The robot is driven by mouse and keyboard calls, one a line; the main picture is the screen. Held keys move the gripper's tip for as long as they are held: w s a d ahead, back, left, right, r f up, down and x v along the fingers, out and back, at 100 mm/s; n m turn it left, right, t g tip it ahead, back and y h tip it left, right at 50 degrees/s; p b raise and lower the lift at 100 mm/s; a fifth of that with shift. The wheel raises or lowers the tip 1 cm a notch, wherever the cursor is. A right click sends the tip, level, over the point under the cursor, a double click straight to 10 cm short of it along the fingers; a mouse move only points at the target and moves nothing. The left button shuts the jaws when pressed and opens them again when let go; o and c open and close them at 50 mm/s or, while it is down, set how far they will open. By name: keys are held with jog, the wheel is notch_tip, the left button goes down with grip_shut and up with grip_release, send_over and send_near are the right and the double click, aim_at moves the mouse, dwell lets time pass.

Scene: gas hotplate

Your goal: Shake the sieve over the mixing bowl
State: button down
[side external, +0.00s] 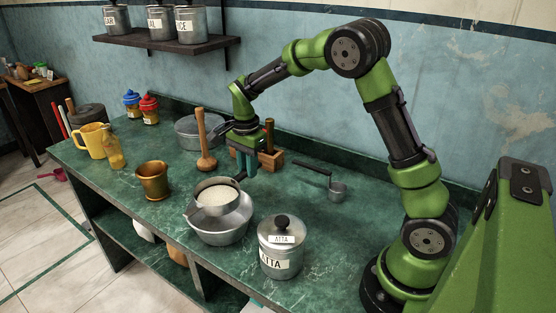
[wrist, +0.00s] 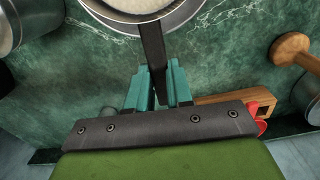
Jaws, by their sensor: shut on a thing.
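The sieve (side external: 216,204) is a metal pan filled with white powder. It sits level, directly over the wide metal mixing bowl (side external: 219,236); I cannot tell whether they touch. My gripper (side external: 243,168) is behind the sieve, with its teal fingers shut on the sieve's dark handle. In the wrist view, my gripper (wrist: 157,86) has the handle (wrist: 152,52) between its fingers. The sieve's rim and powder (wrist: 132,5) are cut off at the top of that view. The inside of the bowl is mostly hidden under the sieve.
An ATTA canister (side external: 281,255) stands close right of the bowl. A brass mortar (side external: 153,182) is left, a wooden pestle (side external: 206,145) behind. A wooden block (side external: 271,158) and a grey pot (side external: 196,132) stand near my gripper. A ladle (side external: 337,191) lies right, with free counter around it.

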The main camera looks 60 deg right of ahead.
jog(key=shift+s, duration=0.1)
dwell(0.3)
jog(key=shift+s, duration=0.4)
jog(key=shift+w, duration=0.9)
jog(key=shift+s, duration=0.95)
jog(key=shift+w, duration=1)
jog(key=shift+s, duration=1)
